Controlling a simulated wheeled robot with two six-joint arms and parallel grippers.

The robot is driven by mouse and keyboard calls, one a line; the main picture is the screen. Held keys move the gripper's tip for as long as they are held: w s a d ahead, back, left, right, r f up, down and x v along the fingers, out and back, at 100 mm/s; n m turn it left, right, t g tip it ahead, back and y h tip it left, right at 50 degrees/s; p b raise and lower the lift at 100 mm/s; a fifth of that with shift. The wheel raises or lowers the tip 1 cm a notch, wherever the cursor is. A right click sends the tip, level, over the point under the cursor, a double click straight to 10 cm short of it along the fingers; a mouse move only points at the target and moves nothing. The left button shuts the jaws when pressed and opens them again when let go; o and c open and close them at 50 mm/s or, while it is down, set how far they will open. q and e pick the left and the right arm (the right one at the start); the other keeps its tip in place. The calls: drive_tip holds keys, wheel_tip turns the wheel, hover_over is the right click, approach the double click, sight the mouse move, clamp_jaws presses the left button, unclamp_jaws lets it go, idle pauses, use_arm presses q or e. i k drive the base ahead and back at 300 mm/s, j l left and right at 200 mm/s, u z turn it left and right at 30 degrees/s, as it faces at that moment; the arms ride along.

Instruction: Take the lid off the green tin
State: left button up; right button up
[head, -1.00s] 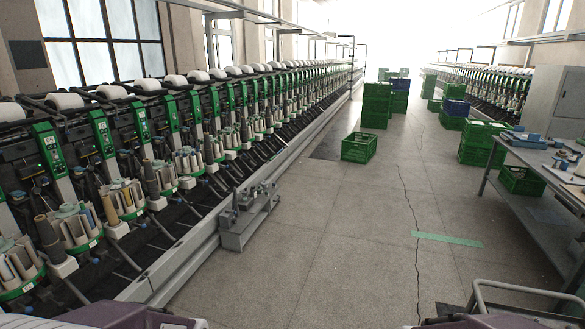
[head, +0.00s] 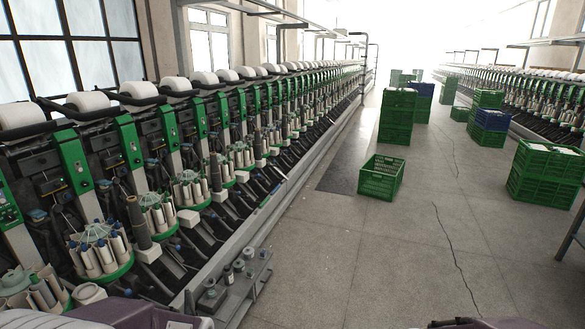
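I see no green tin and no lid that I can make out in the head view. Neither of my grippers is in view; only purple-grey parts of my own body show along the bottom edge.
A long cone winder (head: 128,145) lines the left side. A low metal bench with small fittings (head: 233,283) stands beside it. A green crate (head: 381,177) is on the floor ahead; stacked green crates (head: 545,178) stand at right. A table leg (head: 574,235) shows at the right edge.

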sight(239, 264)
drive_tip(key=i+u, duration=0.1)
drive_tip(key=i, duration=0.55)
drive_tip(key=i+l, duration=0.15)
drive_tip(key=i, duration=0.5)
drive_tip(key=i+l+u, duration=0.15)
drive_tip(key=i, duration=0.55)
drive_tip(key=i+l+u, duration=0.1)
drive_tip(key=i, duration=0.55)
drive_tip(key=i+l+u, duration=0.2)
drive_tip(key=i+u, duration=0.15)
drive_tip(key=i+l+u, duration=0.35)
drive_tip(key=i, duration=0.15)
drive_tip(key=i+l+u, duration=0.35)
drive_tip(key=i+l, duration=0.05)
drive_tip(key=l, duration=0.05)
